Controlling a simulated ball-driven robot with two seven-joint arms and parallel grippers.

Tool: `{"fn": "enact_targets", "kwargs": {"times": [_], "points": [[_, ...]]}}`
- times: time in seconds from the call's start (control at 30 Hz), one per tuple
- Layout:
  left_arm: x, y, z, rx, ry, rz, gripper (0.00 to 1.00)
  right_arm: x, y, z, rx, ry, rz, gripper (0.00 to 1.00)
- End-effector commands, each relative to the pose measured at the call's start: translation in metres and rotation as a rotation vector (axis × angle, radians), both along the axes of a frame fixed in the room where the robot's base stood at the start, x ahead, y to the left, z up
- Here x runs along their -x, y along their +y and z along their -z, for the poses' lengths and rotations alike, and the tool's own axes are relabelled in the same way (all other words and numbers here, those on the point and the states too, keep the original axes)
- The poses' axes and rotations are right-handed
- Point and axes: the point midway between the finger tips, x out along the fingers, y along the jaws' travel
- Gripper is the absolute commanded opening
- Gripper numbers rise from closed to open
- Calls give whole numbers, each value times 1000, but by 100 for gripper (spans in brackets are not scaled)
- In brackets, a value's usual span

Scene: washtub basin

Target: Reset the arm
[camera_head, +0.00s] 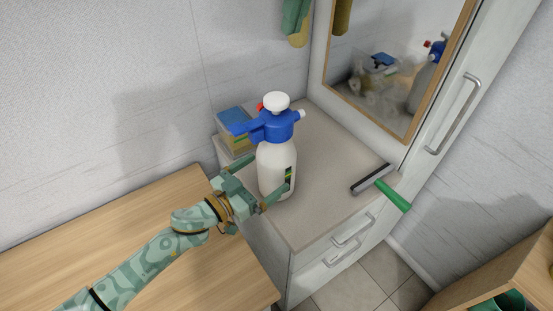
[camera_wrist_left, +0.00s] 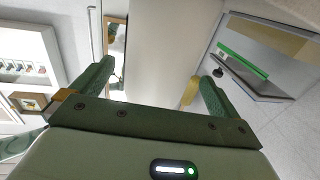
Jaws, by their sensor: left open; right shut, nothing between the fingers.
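My left gripper (camera_head: 266,175) is open, with its fingers on either side of the lower body of a white spray bottle (camera_head: 276,160) with a blue head and white pump knob. The bottle stands upright on the grey cabinet top (camera_head: 325,205). In the left wrist view the bottle's pale body (camera_wrist_left: 165,50) fills the space between the open fingers (camera_wrist_left: 155,85). I cannot tell whether either finger touches it. My right gripper is not seen in either view.
A blue-topped sponge pack (camera_head: 232,125) stands behind the bottle. A green-handled squeegee (camera_head: 385,187) lies at the cabinet's right. A wooden table (camera_head: 150,215) is at the left. A framed mirror (camera_head: 390,75) is behind. Green and yellow items (camera_head: 296,20) hang at the top.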

Motion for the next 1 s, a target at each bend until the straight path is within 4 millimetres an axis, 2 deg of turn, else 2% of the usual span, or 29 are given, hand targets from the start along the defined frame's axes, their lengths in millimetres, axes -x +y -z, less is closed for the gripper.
{"fn": "enact_targets", "kwargs": {"times": [0.1,0.3,0.57,0.67,0.9,1.0], "points": [[20,22,2,-2,3,0,100,0,0,0,0,0,0,0],[44,47,1,0,1,0,100,0,0,0,0,0,0,0],[51,55,-1,0,-1,0,100,0,0,-1,0,0,0,0],[51,55,-14,0,-8,0,100,3,0,-14,-1,-7,0,0],[52,55,-71,0,-31,0,100,12,0,-72,0,-30,0,0],[52,55,-85,0,-35,0,100,14,0,-86,0,-35,0,0]]}}
